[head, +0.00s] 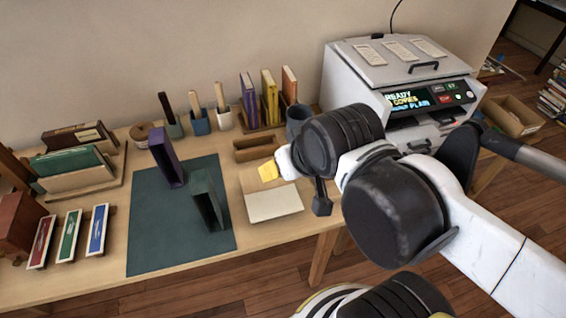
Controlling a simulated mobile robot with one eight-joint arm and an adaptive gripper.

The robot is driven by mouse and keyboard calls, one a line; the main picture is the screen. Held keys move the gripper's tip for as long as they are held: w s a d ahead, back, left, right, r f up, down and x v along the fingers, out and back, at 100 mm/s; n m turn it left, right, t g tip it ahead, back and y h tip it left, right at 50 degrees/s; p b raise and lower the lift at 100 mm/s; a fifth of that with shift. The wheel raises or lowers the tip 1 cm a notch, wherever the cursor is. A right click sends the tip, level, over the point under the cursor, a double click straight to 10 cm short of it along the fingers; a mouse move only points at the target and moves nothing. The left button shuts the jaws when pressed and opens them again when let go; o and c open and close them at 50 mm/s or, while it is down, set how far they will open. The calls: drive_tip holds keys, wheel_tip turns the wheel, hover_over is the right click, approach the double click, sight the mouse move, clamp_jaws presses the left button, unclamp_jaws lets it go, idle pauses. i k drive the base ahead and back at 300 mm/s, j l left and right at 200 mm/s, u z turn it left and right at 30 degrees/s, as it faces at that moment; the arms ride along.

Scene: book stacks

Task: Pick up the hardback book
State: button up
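Several book-like things could be the hardback book, and I cannot tell which one is meant. A purple one (166,160) and a dark green one (207,203) stand upright on the green mat (150,250). A green book (66,162) lies tilted in a wooden holder at the left. Purple (248,98), yellow (269,93) and orange (289,85) books stand in a rack at the back. My gripper (321,198) is right of the mat, above the table's right part. My arm hides most of it, so its opening is unclear.
The wooden table (190,275) runs along the wall. Red, green and blue bars (68,236) lie at front left. A cream pad (274,204) and a small wooden tray (256,148) lie right of the mat. A copier (400,75) stands at the right, beside a cardboard box (512,118).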

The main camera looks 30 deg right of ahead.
sight(249, 91)
drive_tip(key=i+j+z, duration=0.1)
drive_tip(key=i+z, duration=0.25)
drive_tip(key=i+j+z, duration=0.1)
drive_tip(key=z, duration=0.25)
